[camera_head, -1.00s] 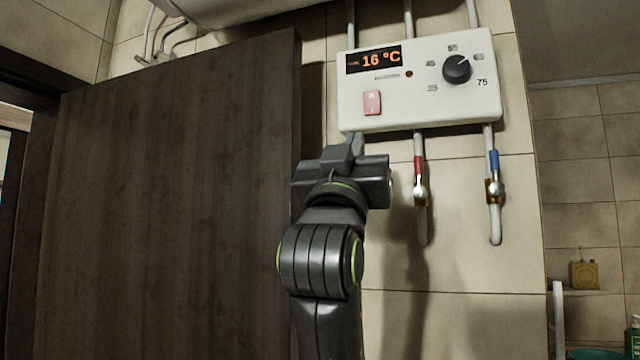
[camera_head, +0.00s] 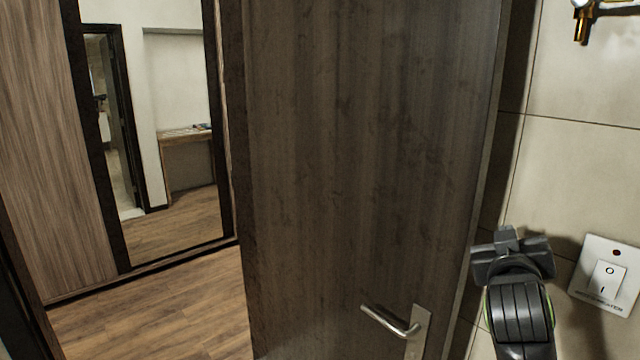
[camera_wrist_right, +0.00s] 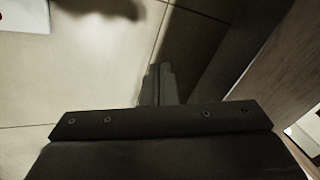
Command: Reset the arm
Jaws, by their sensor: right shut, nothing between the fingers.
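My right gripper (camera_head: 508,240) is at the lower right of the head view, in front of the tiled wall and beside the free edge of a dark wooden door (camera_head: 370,150). Its fingers are together with nothing between them. In the right wrist view the closed fingers (camera_wrist_right: 158,85) point toward the tiles, with the wood on the right. My left gripper is in neither view.
The door has a metal lever handle (camera_head: 392,322) left of my right arm. A white wall switch (camera_head: 607,276) is just right of the gripper. A brass valve (camera_head: 582,25) is at the top right. Wood floor (camera_head: 165,305) lies open at left, before a mirror (camera_head: 160,130).

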